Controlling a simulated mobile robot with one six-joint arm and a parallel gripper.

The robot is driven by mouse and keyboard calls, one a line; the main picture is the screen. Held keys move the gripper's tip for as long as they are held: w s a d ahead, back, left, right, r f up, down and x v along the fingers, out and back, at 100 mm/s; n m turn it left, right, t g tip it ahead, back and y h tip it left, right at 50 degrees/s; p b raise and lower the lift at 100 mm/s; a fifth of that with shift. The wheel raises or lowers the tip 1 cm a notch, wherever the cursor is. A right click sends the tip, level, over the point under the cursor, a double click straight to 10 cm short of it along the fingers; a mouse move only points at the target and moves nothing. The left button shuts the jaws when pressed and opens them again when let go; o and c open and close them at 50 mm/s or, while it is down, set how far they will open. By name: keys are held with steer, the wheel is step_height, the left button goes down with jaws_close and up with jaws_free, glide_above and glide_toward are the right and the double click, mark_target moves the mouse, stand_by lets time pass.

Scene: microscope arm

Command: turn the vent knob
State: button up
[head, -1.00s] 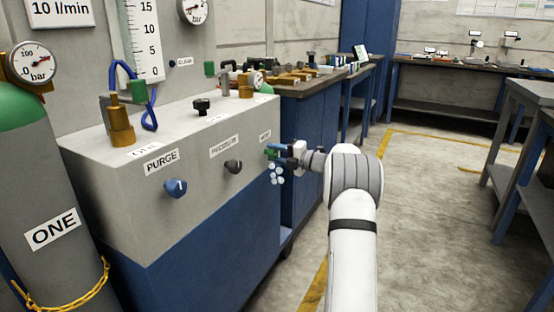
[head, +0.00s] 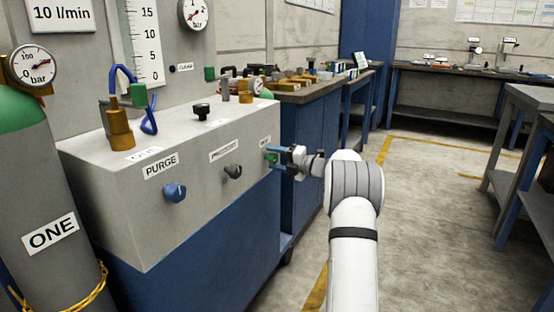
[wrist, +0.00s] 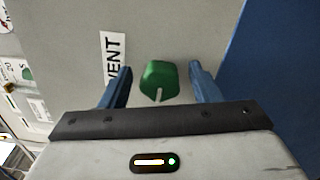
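The vent knob is green (wrist: 160,80) and sits on the grey panel beside a label reading VENT (wrist: 113,60) in the wrist view. My gripper (wrist: 162,86) is open, with one blue finger on each side of the knob. A gap shows between the knob and each finger. A pale pointer mark on the knob points toward the bottom of the wrist view. In the head view the knob (head: 270,157) is small and partly covered by my gripper (head: 275,158) at the right end of the grey box.
The grey box (head: 110,195) also carries a blue PURGE knob (head: 175,191) and a dark grey knob (head: 233,172). A grey cylinder marked ONE (head: 50,190) stands at the left. A blue cabinet (head: 308,130) is behind my gripper. Open floor (head: 430,210) lies to the right.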

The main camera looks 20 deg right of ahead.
steer(key=shift+s, duration=0.1)
steer(key=shift+s+d, duration=0.25)
steer(key=shift+d, duration=0.05)
steer(key=p+v, duration=0.2)
steer(key=v, duration=0.5)
steer(key=shift+p, duration=0.35)
steer(key=shift+a, duration=0.1)
